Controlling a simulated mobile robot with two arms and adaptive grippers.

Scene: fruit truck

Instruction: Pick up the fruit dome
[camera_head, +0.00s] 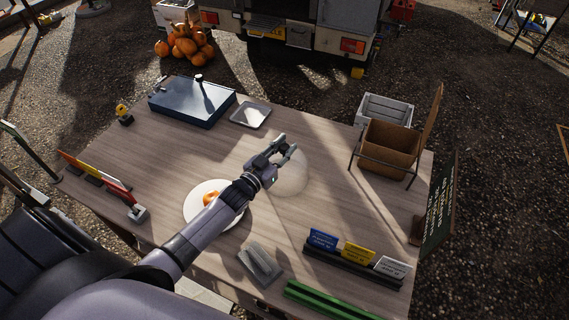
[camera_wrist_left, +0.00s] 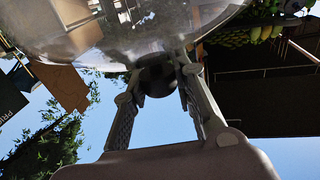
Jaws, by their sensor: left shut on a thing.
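The fruit dome (camera_head: 291,178) is a clear, see-through cover in the middle of the table, to the right of the plate. In the left wrist view the dome (camera_wrist_left: 110,30) fills the top, with its dark round knob (camera_wrist_left: 157,78) between my fingers. My left gripper (camera_head: 286,149) is shut on that knob; its fingers also show in the left wrist view (camera_wrist_left: 158,85). A white plate (camera_head: 193,207) with an orange fruit (camera_head: 211,198) lies to the left, partly hidden by my left arm. I cannot tell whether the dome's rim touches the table. My right gripper is not in view.
On the wooden table (camera_head: 330,190) stand a blue case (camera_head: 190,102), a small metal tray (camera_head: 250,115), a brown bin (camera_head: 390,147), a card holder (camera_head: 352,266) and a grey flat item (camera_head: 260,263). The table right of the dome is clear.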

